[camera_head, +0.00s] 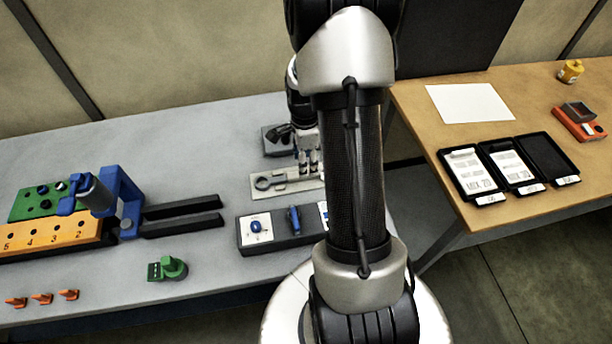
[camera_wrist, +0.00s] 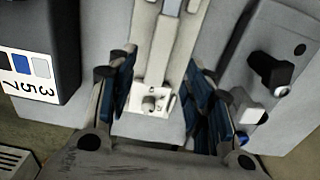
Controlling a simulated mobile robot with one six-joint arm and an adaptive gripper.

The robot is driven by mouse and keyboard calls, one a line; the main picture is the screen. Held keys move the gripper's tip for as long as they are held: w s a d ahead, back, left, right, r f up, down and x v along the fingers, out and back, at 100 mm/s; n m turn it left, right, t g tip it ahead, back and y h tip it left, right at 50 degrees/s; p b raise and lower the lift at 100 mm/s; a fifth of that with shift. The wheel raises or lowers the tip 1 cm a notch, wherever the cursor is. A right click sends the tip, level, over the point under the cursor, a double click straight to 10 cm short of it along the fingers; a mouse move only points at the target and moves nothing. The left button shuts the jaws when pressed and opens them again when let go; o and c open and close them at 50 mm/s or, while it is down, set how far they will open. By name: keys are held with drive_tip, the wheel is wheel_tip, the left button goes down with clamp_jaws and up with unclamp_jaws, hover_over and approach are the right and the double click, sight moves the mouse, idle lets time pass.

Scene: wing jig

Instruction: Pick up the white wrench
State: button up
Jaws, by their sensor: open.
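The white wrench (camera_head: 264,183) lies on a pale flat plate (camera_head: 258,194) on the grey table, its ring end at the left in the head view. My gripper (camera_head: 309,170) is above the right part of the plate, pointing down. In the wrist view my gripper (camera_wrist: 157,88) is open, with a blue-padded finger on each side of a long pale piece (camera_wrist: 172,45). I cannot tell there which part is wrench and which is plate. A small peg stands at the piece's near end. My arm hides the plate's right end in the head view.
A dark block (camera_head: 262,245) with blue-marked panels stands in front of the plate, and a dark box (camera_head: 273,148) behind it. A blue clamp (camera_head: 125,190) and dark rails (camera_head: 180,225) are to the left. A wooden table (camera_head: 420,125) with black trays is at the right.

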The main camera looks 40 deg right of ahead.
wheel_tip(320, 180, down, 5)
drive_tip(key=shift+s+d+b, duration=0.1)
drive_tip(key=shift+b, duration=0.8)
drive_tip(key=shift+r, duration=0.1)
drive_tip(key=shift+c, duration=0.2)
clamp_jaws()
